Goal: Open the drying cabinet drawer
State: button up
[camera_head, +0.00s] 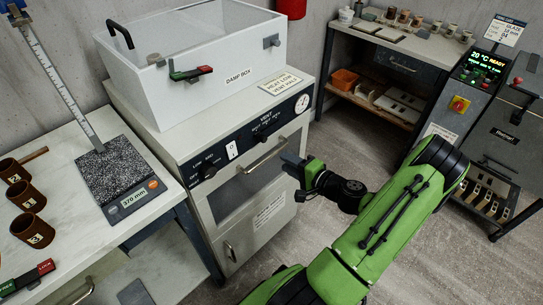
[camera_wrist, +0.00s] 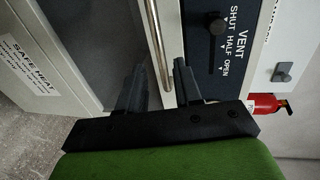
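The drying cabinet (camera_head: 185,150) is a white cabinet with a dark control panel and dial. Below the panel is its drawer front with a dark window (camera_head: 240,190) and a metal bar handle (camera_head: 265,155) along the top. The drawer front looks shut. My gripper (camera_head: 293,177) is at the right end of the handle in the head view. In the wrist view my gripper (camera_wrist: 157,85) has its two dark fingers apart, with the handle (camera_wrist: 156,40) running between them. Contact with the bar cannot be told.
A clear-lidded damp box (camera_head: 200,75) stands on the cabinet. A left bench (camera_head: 75,235) holds brown cups and a height gauge. A kiln controller (camera_head: 465,95) and a shelf table (camera_head: 385,60) stand right. The floor (camera_head: 340,150) before the cabinet is clear apart from my arm.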

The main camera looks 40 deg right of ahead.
aim_at(272, 153)
jog(key=b+x, duration=0.1)
jog(key=x, duration=0.6)
jog(key=shift+w, duration=0.25)
jog(key=shift+c, duration=0.2)
grip_shut()
